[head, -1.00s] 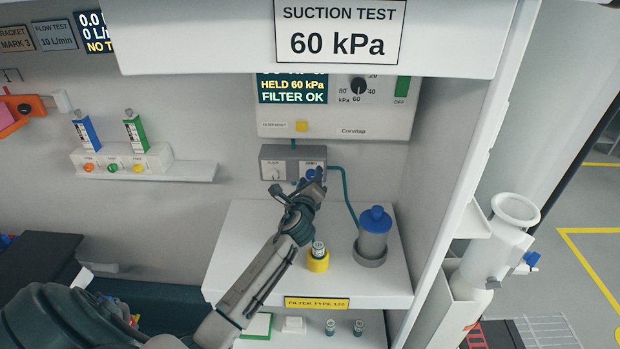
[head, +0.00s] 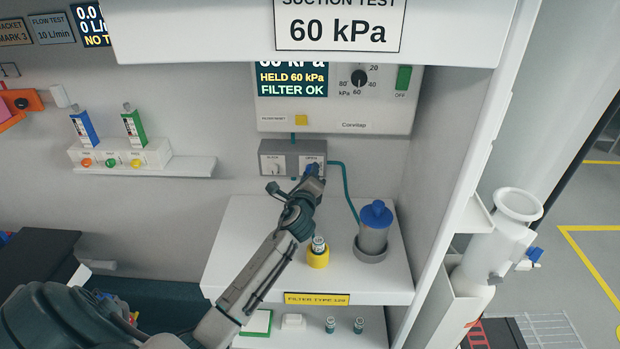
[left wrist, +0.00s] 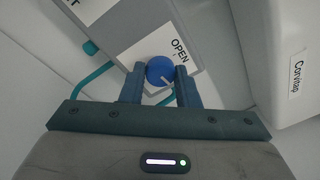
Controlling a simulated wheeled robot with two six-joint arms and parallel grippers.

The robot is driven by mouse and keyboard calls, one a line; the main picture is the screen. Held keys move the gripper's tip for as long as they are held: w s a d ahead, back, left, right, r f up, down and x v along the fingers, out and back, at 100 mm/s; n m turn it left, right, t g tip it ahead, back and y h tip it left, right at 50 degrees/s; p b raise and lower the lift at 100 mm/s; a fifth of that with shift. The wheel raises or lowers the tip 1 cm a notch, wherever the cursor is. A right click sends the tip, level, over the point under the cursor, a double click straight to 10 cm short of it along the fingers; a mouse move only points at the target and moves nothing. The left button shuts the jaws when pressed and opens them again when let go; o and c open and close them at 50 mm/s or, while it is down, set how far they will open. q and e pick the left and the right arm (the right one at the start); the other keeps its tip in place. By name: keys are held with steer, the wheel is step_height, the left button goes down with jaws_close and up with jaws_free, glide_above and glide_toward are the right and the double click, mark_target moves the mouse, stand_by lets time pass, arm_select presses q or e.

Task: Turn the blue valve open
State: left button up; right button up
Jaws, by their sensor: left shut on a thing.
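The blue valve is a round blue knob (left wrist: 160,70) with a white pointer line, on a grey box (head: 279,149) mounted on the back wall. Its label reads OPEN in the left wrist view. My left gripper (head: 314,170) is at the knob, with its fingers on either side of it, shut on it. In the left wrist view the fingers (left wrist: 160,84) flank the knob. The white line slants toward the lower right, roughly away from the label's left end. In the head view the gripper hides most of the knob. My right gripper is not in view.
A panel (head: 340,125) above the box shows HELD 60 kPa and FILTER OK. A teal tube (head: 345,190) runs from the box toward a blue-capped canister (head: 374,235) on the shelf. A yellow holder (head: 318,257) with a small vial stands beside my forearm.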

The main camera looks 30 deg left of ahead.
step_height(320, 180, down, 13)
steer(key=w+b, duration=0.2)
steer(key=b, duration=1.2)
arm_select(q)
steer(key=shift+w+d+f+n+y+b, duration=0.1)
steer(key=shift+n+y+b, duration=0.35)
steer(key=shift+n, duration=2.5)
steer(key=shift+s+f+n+y+b, duration=0.1)
steer(key=shift+n+y+b, duration=0.35)
steer(key=shift+n, duration=2.45)
steer(key=shift+w+d+n+y+b, duration=0.1)
steer(key=shift+n+y+b, duration=0.35)
steer(key=shift+n, duration=2.5)
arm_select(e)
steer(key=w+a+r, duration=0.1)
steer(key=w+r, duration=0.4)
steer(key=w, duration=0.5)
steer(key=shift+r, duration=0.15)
arm_select(q)
steer(key=o, duration=1)
steer(key=shift+c, duration=0.2)
steer(key=b+v, duration=0.1)
steer(key=v, duration=1)
steer(key=shift+b, duration=0.4)
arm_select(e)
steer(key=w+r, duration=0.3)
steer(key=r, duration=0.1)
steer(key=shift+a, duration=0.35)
